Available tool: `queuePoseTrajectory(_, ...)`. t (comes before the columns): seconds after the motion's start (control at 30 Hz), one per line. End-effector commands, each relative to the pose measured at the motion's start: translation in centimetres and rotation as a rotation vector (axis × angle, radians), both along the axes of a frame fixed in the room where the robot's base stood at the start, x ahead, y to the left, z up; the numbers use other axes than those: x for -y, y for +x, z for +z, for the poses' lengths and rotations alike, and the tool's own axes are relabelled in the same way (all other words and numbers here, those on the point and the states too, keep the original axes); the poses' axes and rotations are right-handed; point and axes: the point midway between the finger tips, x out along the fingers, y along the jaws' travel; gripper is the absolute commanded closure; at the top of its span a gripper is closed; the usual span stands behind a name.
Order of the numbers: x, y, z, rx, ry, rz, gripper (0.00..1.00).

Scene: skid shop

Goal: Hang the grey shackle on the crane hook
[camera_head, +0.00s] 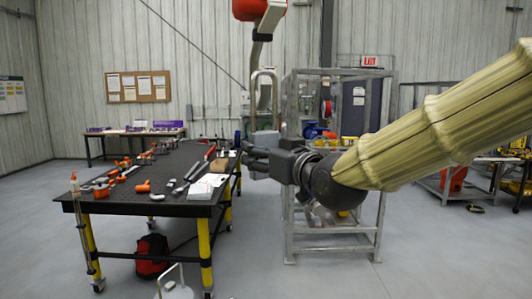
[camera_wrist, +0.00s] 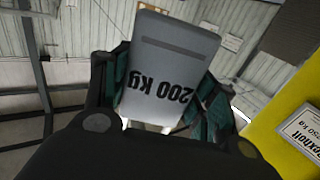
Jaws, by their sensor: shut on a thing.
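My gripper (camera_head: 256,156) is shut on the grey shackle (camera_head: 252,100), which stands upright above the fingers with its rounded bow at the top. In the wrist view, a grey plate marked "200 kg" (camera_wrist: 170,65) sits between the dark teal finger pads. The crane hook (camera_head: 262,36) hangs below an orange-red block (camera_head: 250,8) at the top of the head view. Its grey metal comes down close to the top of the bow. The two overlap in the picture, and I cannot tell whether they touch or whether the hook passes through the bow.
A dark perforated table (camera_head: 150,180) with several tools stands to the left of my gripper. A grey metal frame (camera_head: 376,110) stands behind my arm. A yellow surface (camera_wrist: 270,120) with a label is close at the right of the wrist view. The front floor is mostly open.

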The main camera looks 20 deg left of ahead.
Motion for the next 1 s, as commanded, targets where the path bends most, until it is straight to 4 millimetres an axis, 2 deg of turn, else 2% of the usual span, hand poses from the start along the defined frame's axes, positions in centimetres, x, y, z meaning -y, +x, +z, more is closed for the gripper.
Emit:
queuePoseTrajectory(0.57,-1.4,2.1,-0.1,0.001,0.001,0.000,0.87)
queuePoseTrajectory(1.0,-1.8,2.6,-2.2,0.001,0.001,0.000,0.87)
